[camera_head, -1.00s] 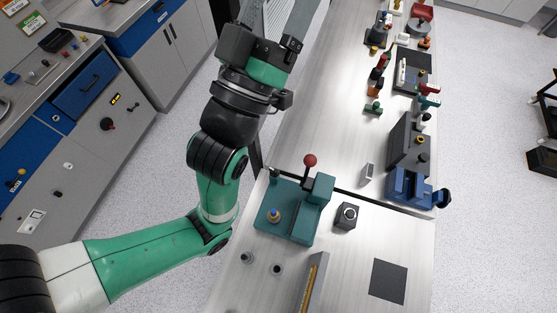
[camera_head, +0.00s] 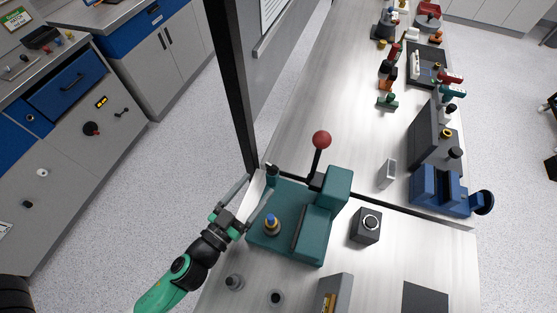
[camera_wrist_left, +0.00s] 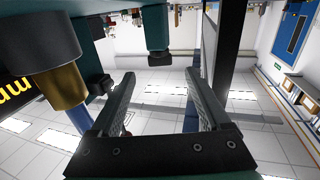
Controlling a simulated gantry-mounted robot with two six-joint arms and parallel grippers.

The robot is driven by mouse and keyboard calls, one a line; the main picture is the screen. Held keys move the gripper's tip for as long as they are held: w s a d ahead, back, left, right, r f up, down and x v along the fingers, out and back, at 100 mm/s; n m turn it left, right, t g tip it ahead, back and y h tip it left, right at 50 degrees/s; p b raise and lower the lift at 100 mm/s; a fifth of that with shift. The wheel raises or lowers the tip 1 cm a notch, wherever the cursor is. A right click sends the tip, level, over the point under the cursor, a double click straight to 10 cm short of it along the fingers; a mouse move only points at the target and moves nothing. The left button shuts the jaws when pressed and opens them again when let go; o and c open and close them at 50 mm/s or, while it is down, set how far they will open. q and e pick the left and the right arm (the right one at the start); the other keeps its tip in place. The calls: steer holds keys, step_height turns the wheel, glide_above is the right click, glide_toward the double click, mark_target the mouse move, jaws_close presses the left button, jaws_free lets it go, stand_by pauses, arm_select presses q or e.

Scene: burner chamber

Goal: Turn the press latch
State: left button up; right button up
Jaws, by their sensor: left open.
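The teal press (camera_head: 318,232) stands on the steel bench, with a red ball lever (camera_head: 321,140) at its back and a brass and blue knob (camera_head: 270,224) on its base. A small dark upright post (camera_head: 272,171), seemingly the press latch, is at the base's back left corner. My left gripper (camera_head: 257,187) is at the press's left edge, fingers open and empty, pointing toward that post. My right gripper is out of view.
A dark box with a round button (camera_head: 367,225) sits right of the press. Two small round fittings (camera_head: 234,282) are in front. A blue vise-like block (camera_head: 440,190) is at the right. A dark vertical post (camera_head: 236,90) rises behind the gripper.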

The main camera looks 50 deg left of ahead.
mark_target(273, 165)
arm_select(q)
steer(key=p+x, duration=0.3)
steer(key=x, duration=0.7)
steer(key=shift+r, duration=0.15)
steer(key=shift+w+a, duration=0.15)
steer(key=shift+w, duration=0.45)
steer(key=shift+c, duration=0.3)
steer(key=c, duration=1.2)
jaws_close()
